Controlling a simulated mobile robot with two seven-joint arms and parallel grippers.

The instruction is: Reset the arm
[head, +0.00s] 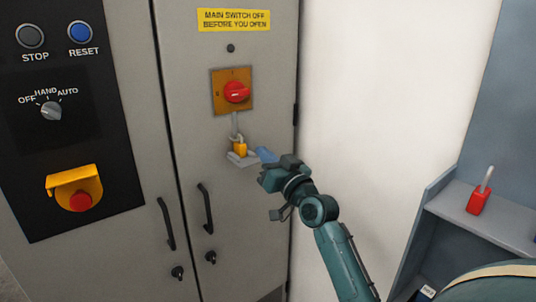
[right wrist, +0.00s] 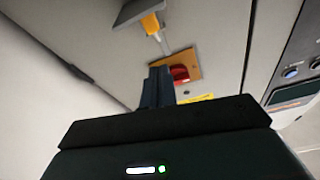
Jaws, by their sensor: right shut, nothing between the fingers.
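My right gripper (head: 266,155) is in front of the grey cabinet door, just right of a small grey shelf (head: 243,160) with a yellow padlock (head: 240,149). Its fingers are shut with nothing between them. In the right wrist view the dark fingers (right wrist: 157,86) overlap the orange switch plate. The red rotary switch (head: 236,92) on its orange plate (head: 218,103) is above and left of the gripper in the head view. The red knob (right wrist: 180,74) and yellow padlock (right wrist: 151,25) also show in the right wrist view. My left gripper is not in view.
A black control panel (head: 100,140) with STOP and RESET buttons, a selector and an emergency stop is at left. Door handles (head: 205,207) stick out below the shelf. A red padlock (head: 479,199) stands on a grey-blue shelf (head: 505,231) at right. White wall lies between.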

